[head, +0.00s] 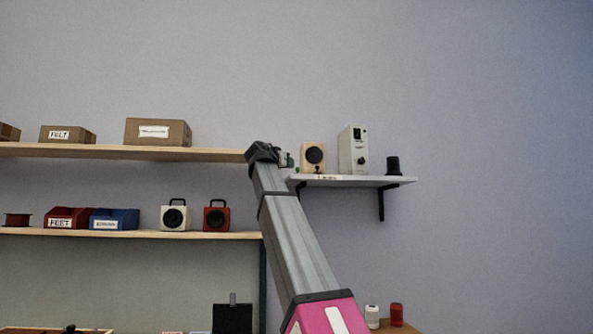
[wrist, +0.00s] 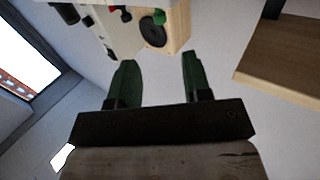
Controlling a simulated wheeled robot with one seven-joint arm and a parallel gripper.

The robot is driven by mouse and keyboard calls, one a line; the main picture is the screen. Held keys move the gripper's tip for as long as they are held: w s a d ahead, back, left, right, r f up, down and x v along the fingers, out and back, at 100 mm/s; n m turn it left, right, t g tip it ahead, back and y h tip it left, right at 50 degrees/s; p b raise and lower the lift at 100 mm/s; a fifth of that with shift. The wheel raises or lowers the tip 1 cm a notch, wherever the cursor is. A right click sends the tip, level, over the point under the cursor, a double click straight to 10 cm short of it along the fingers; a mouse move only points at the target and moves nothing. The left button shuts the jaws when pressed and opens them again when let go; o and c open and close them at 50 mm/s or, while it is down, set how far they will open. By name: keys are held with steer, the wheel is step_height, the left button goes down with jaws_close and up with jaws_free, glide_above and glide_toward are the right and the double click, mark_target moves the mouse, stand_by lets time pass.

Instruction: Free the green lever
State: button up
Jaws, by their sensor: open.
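A small green piece (wrist: 160,16), which looks like the green lever, shows at the top of the wrist view beside a pale wooden speaker (wrist: 178,24). In the head view a bit of green (head: 297,169) shows at the left end of the white wall shelf (head: 360,181), near the wooden speaker (head: 307,151). My gripper (wrist: 157,64) is open and empty, its two dark green fingers apart and pointing toward the speaker. In the head view my gripper (head: 284,158) is at the shelf's left end, partly hidden by my arm. What holds the lever is too small to tell.
A tall white unit (head: 353,150) and a black cylinder (head: 393,166) stand farther right on the shelf. A long wooden shelf (head: 110,152) with boxes ends close to my wrist on the left. The wall right of the white shelf is clear.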

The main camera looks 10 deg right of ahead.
mark_target(297, 168)
steer(key=x, duration=1)
steer(key=shift+w+d+f, duration=0.1)
steer(key=shift+w+d, duration=0.05)
steer(key=shift+w, duration=0.1)
